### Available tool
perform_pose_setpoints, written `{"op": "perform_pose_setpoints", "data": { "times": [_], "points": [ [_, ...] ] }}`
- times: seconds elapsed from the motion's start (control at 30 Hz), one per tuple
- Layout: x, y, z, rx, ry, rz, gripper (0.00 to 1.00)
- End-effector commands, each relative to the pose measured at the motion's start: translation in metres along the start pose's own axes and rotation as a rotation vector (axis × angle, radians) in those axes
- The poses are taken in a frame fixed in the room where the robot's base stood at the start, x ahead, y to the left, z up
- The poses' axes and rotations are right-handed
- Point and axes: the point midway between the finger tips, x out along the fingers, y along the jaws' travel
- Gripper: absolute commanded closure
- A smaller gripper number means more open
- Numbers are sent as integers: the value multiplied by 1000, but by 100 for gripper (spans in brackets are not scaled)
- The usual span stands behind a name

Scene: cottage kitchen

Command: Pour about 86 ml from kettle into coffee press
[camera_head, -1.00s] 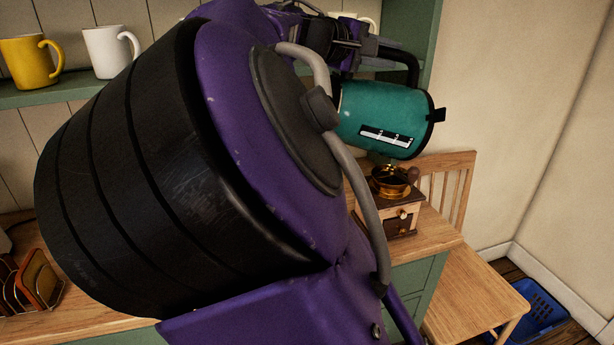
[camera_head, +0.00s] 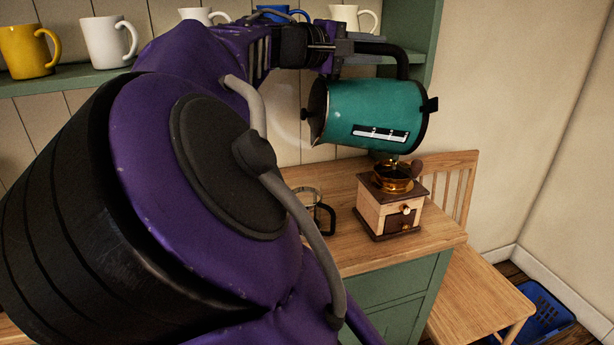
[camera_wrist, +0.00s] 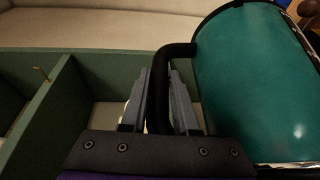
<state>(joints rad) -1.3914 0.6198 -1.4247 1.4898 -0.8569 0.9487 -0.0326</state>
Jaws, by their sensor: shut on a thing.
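The teal kettle (camera_head: 376,112) has a black handle, a black lid end and a gauge strip on its side. It is tilted nearly onto its side in the air, its spouted end toward the left. My gripper (camera_head: 372,48) is shut on the black handle; the wrist view shows both fingers (camera_wrist: 166,105) on either side of the handle, beside the teal body (camera_wrist: 255,85). The glass coffee press (camera_head: 312,205), with a dark handle, stands on the counter, below and left of the kettle. My arm hides part of it. No stream of liquid can be made out.
A wooden coffee grinder (camera_head: 392,208) with a brass bowl stands on the counter (camera_head: 350,180), right of the press and under the kettle. Mugs (camera_head: 108,42) stand on the green shelf (camera_head: 75,82). A chair (camera_head: 480,275) is at the right.

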Motion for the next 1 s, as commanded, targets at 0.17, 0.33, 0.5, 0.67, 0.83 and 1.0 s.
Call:
{"op": "perform_pose_setpoints", "data": {
  "times": [0.17,0.33,0.5,0.67,0.83,1.0],
  "points": [
    [-4,-2,-2,-9,0,28,100],
    [-8,-5,-3,-17,-1,49,100],
    [-12,-7,-5,-27,-1,71,100],
    [-16,-10,-7,-36,-2,90,100],
    [-16,-9,-7,-39,-3,99,100],
    [-14,-9,-5,-40,-4,101,100]
  ]
}}
